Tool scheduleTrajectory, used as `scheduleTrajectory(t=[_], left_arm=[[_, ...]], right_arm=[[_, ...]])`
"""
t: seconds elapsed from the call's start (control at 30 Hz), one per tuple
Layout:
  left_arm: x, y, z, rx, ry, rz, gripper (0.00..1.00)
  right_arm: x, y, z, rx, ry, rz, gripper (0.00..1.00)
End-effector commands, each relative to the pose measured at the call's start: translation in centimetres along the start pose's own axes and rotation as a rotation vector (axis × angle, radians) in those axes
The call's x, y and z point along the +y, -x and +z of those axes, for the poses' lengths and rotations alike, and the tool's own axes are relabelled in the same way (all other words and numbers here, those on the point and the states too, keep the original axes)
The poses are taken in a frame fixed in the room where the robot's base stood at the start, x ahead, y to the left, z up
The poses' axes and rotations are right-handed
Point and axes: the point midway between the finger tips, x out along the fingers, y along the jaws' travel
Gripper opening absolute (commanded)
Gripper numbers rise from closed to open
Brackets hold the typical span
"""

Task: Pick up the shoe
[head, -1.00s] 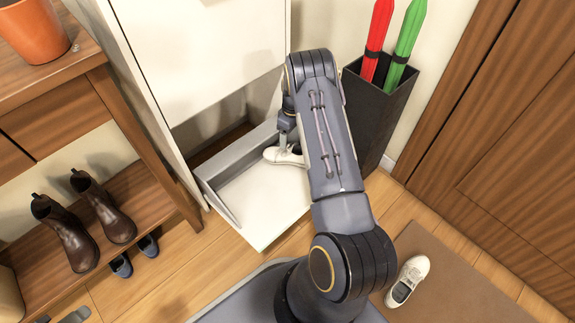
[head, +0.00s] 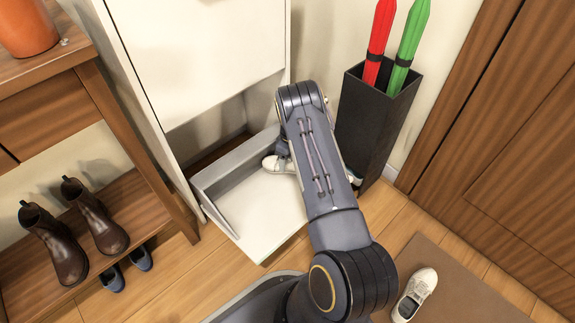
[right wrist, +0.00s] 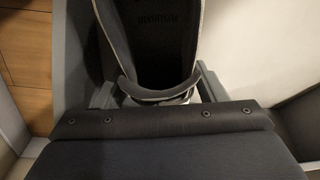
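A white shoe (head: 277,163) lies in the white fold-out compartment (head: 262,228) of the cabinet, partly hidden behind my right arm. In the right wrist view its dark inside and heel collar (right wrist: 157,88) are close to the camera. My right gripper (right wrist: 155,92) has one finger on each side of the heel. I cannot tell whether the fingers press on it. In the head view the forearm covers most of this gripper. A second white shoe (head: 415,293) lies on the brown mat at the lower right. My left gripper is not in view.
The white cabinet (head: 195,55) stands behind the compartment. A black umbrella stand (head: 370,120) with a red and a green umbrella is close to the right of my arm. A wooden rack (head: 150,205) with brown boots (head: 105,232) stands left. Floor shows between rack and compartment.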

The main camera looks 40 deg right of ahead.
Motion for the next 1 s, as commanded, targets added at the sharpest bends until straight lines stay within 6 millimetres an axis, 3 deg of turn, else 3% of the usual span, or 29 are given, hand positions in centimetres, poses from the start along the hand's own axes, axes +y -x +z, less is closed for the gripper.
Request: scheduleTrajectory(t=[0.03, 0.27, 0.67, 0.83, 1.0], left_arm=[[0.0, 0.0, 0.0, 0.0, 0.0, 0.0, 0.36], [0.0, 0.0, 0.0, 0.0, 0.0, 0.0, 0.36], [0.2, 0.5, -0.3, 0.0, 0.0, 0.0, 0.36], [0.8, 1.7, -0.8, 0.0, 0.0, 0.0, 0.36], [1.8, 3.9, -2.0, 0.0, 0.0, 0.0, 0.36]], right_arm=[[0.0, 0.0, 0.0, 0.0, 0.0, 0.0, 0.58], [0.0, 0.1, 0.0, 0.0, 0.0, 0.0, 0.3], [-0.1, 1.3, 0.0, 0.002, -0.001, 0.0, 0.3], [-0.6, 4.1, 0.0, 0.002, 0.0, -0.001, 0.3], [-3.8, 7.7, 1.7, 0.002, 0.0, -0.003, 0.3]])
